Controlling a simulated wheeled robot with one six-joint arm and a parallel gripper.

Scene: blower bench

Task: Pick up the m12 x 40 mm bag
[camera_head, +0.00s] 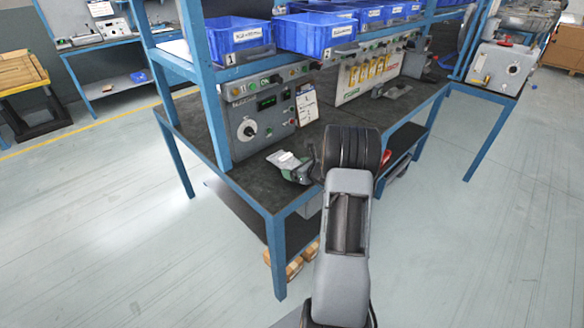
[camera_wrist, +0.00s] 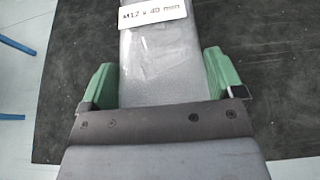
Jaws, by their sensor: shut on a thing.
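The clear bag with a white label reading "M12 x 40 mm" (camera_wrist: 155,60) fills the middle of the wrist view. My gripper (camera_wrist: 160,85) has its green fingers on both sides of the bag, shut on it. In the head view the bag (camera_head: 284,158) shows small and pale at the near left part of the bench top, with my gripper (camera_head: 293,172) at it. My arm covers part of the bench to the right. I cannot tell whether the bag touches the bench top.
The dark bench top (camera_head: 190,115) lies around the bag. A grey control box (camera_head: 255,115) and a small white card (camera_head: 306,103) stand behind it. Blue bins (camera_head: 238,35) line the shelf above. A blue shelf post (camera_head: 212,90) rises left of the box.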

